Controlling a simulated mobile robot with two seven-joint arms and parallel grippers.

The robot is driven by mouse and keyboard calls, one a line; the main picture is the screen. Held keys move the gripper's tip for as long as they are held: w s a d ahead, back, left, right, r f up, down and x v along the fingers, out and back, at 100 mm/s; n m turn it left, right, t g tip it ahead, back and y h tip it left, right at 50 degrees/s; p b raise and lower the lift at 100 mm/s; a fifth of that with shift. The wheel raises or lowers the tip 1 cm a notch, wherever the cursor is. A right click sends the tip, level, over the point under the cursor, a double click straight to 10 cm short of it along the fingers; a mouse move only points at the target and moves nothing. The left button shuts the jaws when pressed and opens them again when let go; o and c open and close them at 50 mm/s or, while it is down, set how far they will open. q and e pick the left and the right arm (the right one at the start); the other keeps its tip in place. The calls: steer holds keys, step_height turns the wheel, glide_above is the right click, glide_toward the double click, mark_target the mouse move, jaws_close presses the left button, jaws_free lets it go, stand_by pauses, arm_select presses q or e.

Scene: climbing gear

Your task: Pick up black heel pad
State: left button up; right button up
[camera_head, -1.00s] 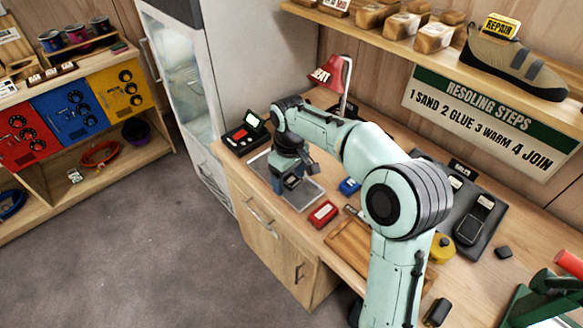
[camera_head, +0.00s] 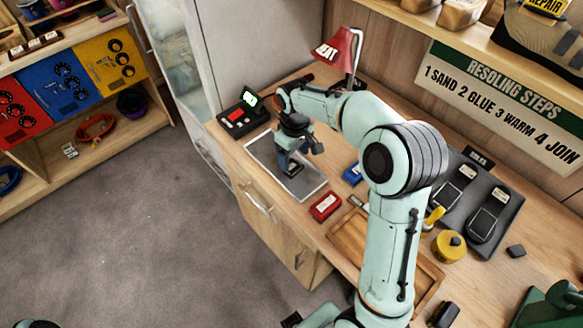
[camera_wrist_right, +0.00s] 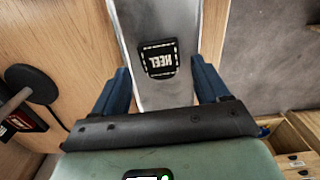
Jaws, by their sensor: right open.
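The black heel pad (camera_wrist_right: 160,58) lies flat on a grey metal plate (camera_wrist_right: 188,92). It has a white dashed outline and the label HEEL, which looks upside down in the right wrist view. In the head view the pad shows as a small dark patch (camera_head: 294,169) on the plate (camera_head: 314,187), partly hidden by my gripper. My right gripper (camera_wrist_right: 161,78) is open, with its blue fingers on either side of the near end of the pad and nothing held. In the head view the right gripper (camera_head: 289,163) points down over the plate. My left gripper is not in view.
A red box (camera_head: 325,206) and blue box (camera_head: 352,173) lie to the right. A dark mat (camera_head: 462,212) with black soles and a yellow container (camera_head: 449,246) are farther right.

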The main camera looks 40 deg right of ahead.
mark_target(293, 167)
steer(key=shift+w+f, duration=0.2)
steer(key=shift+f, duration=2.55)
steer(key=c, duration=0.8)
